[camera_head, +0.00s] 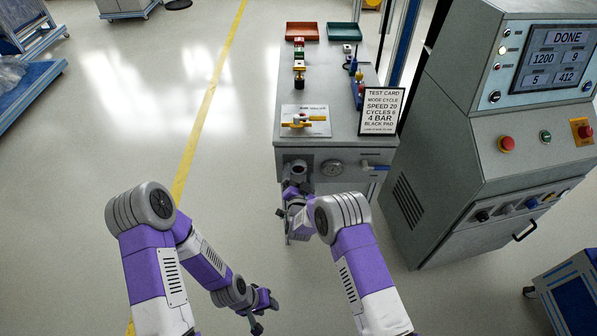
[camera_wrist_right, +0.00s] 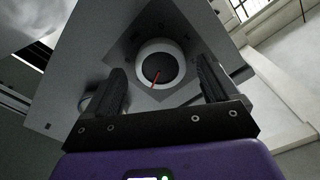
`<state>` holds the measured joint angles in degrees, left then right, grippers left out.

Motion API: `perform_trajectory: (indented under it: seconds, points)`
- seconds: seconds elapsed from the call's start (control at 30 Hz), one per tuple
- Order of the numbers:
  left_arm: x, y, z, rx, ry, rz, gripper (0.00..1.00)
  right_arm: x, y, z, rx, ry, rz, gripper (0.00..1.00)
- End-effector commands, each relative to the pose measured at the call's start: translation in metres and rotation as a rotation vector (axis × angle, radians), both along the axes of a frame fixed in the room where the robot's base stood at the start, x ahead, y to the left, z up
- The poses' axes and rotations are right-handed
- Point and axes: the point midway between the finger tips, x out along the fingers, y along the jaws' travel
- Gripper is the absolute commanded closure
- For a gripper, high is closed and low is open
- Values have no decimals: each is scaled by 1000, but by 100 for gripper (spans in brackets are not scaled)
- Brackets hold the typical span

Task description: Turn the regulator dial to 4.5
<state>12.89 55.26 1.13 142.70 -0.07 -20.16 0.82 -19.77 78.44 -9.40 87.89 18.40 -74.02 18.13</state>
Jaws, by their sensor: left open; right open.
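The regulator dial (camera_wrist_right: 159,67) is a round knob with a pale rim, a dark face and an orange-red pointer, set on a square plate in the right wrist view. The scale is too dark to read. My right gripper (camera_wrist_right: 162,72) is open, its two fingers on either side of the dial; I cannot tell whether they touch it. In the head view, my right gripper (camera_head: 293,190) is at the bench's front, just below a round fitting (camera_head: 297,168), partly hidden by my arm. My left gripper (camera_head: 262,308) is open and empty above the floor.
A pressure gauge (camera_head: 333,169) and a blue lever (camera_head: 374,166) are right of the fitting. A test card (camera_head: 381,111) stands on the bench (camera_head: 345,137), reading "4 BAR". The control cabinet (camera_head: 450,130) stands close on the right.

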Motion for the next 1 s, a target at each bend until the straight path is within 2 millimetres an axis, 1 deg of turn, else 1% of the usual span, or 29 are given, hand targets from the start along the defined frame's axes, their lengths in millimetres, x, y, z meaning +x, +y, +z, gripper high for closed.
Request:
perform_trajectory:
  seconds: [0.03,0.2,0.3,0.4,0.53,1.0]
  points:
    - [0,0,5,0,0,0,57,-8,1,2,0,3,2,12]
    - [0,0,14,0,0,0,57,-36,1,3,-2,3,2,12]
    - [0,0,18,0,0,0,57,-50,1,2,-1,2,2,12]
    - [0,0,20,0,0,0,57,-58,1,2,0,0,1,12]
    - [0,0,20,0,0,0,57,-63,1,1,0,0,1,12]
    - [0,0,20,0,0,0,57,-63,0,1,-1,2,0,12]
